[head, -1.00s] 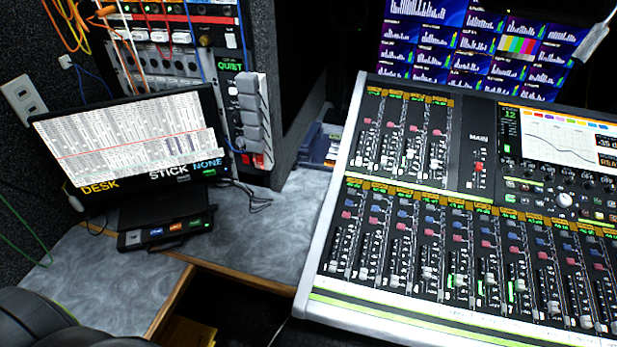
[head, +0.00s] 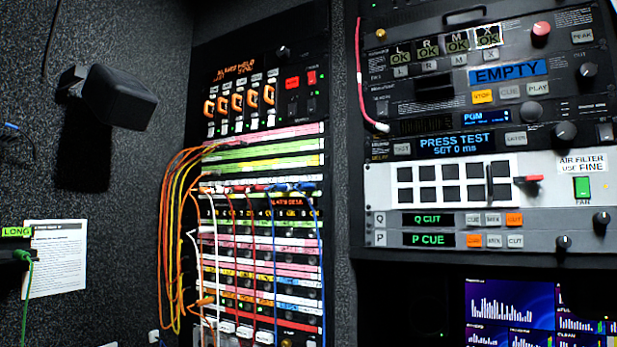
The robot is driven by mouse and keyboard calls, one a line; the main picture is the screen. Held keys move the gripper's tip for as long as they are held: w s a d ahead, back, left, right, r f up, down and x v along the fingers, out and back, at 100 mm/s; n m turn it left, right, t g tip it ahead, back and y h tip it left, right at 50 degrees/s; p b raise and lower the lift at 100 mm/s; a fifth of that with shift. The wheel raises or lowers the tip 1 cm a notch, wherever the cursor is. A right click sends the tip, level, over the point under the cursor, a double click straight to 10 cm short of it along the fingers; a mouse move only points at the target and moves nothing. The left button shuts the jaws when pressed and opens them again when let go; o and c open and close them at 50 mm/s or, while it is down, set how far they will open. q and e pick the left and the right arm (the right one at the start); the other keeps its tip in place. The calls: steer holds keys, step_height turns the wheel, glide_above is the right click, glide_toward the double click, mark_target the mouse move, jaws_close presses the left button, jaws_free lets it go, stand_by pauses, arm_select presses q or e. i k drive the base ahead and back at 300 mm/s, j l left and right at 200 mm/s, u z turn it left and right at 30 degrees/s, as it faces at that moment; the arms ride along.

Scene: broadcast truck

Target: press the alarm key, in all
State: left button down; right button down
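A panel (head: 290,120) at the top of the left rack has a small orange-lettered display (head: 236,69) that seems to read an alarm being held; the letters are too blurred to be sure. Under the display is a row of several orange-framed switches (head: 238,102). To their right are a red key (head: 292,83) and a smaller red key (head: 311,77). The caption on these keys is too small to read, so I cannot tell which is the alarm key. Neither of my grippers is in view.
Orange, white, red and blue patch cords (head: 180,220) hang over the patch rows below. The right rack (head: 440,185) holds displays, knobs and keys. A black box (head: 118,97) juts from the left wall. Screens (head: 512,310) glow at lower right.

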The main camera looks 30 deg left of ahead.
mark_target(292, 82)
steer(key=u, duration=1.3)
